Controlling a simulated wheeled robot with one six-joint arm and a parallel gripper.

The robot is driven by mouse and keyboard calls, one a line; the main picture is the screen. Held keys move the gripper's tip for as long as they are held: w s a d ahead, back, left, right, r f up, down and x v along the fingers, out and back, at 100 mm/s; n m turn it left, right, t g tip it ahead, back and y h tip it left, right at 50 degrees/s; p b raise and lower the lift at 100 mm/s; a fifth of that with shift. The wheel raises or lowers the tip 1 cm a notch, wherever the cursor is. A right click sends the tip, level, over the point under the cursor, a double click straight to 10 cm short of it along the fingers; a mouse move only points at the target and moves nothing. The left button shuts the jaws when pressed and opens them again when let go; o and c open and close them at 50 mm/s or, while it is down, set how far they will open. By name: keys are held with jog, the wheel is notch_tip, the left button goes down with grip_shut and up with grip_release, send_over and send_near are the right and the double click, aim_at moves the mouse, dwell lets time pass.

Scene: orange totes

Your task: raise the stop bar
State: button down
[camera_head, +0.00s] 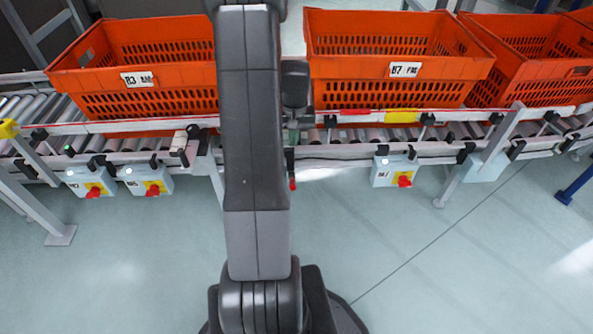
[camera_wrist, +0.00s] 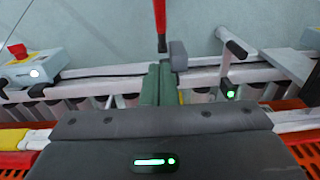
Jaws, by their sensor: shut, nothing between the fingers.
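A thin red handle (camera_wrist: 160,22) with a dark end stands out from the conveyor's near rail in the wrist view. Its red tip (camera_head: 292,184) shows in the head view just right of my arm. I cannot tell for sure whether it belongs to the stop bar. My gripper (camera_wrist: 160,68) is shut and empty, its greenish fingers together over the rail and close to the handle's dark end. I cannot tell whether they touch. A grey block (camera_wrist: 178,55) sits just right of the fingertips. In the head view my arm hides most of this spot.
Orange totes stand on the roller conveyor, one marked B3 (camera_head: 150,62) at left and one marked B7 (camera_head: 390,58) right of my arm. Control boxes with red knobs hang from the near rail (camera_head: 345,150), one (camera_head: 394,172) at right. The floor in front is clear.

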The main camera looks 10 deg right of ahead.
jog(key=b, duration=0.3)
send_over(293, 180)
jog(key=w, duration=0.2)
jog(key=f, duration=1)
jog(key=shift+d+f, duration=0.25)
jog(key=shift+f, duration=0.15)
jog(key=shift+s+a+f+b, duration=0.2)
jog(key=shift+s+f+b, duration=0.35)
jog(key=shift+s+f, duration=0.3)
jog(key=shift+s+a+f, duration=0.1)
jog(key=shift+s+f, duration=0.15)
jog(key=shift+f, duration=0.1)
